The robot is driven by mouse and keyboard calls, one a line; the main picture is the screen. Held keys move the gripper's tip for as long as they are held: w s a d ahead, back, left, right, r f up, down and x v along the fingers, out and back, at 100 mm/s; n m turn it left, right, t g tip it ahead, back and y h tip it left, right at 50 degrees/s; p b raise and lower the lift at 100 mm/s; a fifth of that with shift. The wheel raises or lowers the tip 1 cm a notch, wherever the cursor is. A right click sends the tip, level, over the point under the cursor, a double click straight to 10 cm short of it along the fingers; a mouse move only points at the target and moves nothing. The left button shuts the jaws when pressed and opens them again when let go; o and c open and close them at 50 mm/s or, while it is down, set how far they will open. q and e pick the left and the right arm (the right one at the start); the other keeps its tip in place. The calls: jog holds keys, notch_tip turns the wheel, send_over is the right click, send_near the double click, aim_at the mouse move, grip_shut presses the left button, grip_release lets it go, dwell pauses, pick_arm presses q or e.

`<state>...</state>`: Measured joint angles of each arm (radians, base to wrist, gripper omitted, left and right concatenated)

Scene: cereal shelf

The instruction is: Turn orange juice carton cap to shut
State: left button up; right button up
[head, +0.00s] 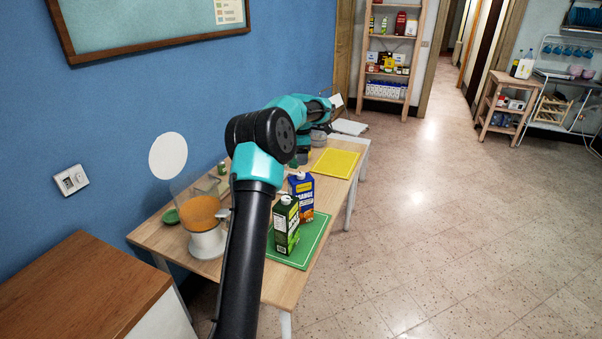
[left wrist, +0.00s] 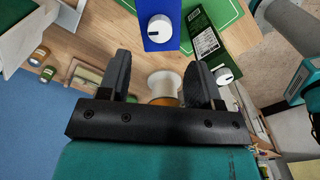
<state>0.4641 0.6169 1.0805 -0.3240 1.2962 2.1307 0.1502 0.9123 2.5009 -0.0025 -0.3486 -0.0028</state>
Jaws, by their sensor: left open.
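The blue orange juice carton (head: 307,204) stands upright on a green mat (head: 314,238). Its white cap (head: 300,176) is on top, and I cannot tell how far it is turned. In the left wrist view the carton (left wrist: 156,45) and its round cap (left wrist: 160,28) are beyond the fingers. My left gripper (left wrist: 158,80) is open, its two black fingers apart and not touching the carton. In the head view my left arm's links cover most of that gripper. My right gripper is not in view.
A green carton (head: 286,228) with a white cap stands close beside the blue one. A dispenser with orange contents (head: 201,212) stands on the table's left side. A yellow mat (head: 335,163) lies farther back. Small jars (left wrist: 47,73) show in the left wrist view.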

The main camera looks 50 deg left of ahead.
aim_at(301, 174)
pick_arm(q)
notch_tip(301, 174, down, 7)
jog(key=shift+f, duration=0.15)
dwell(0.4)
jog(key=c, duration=0.9)
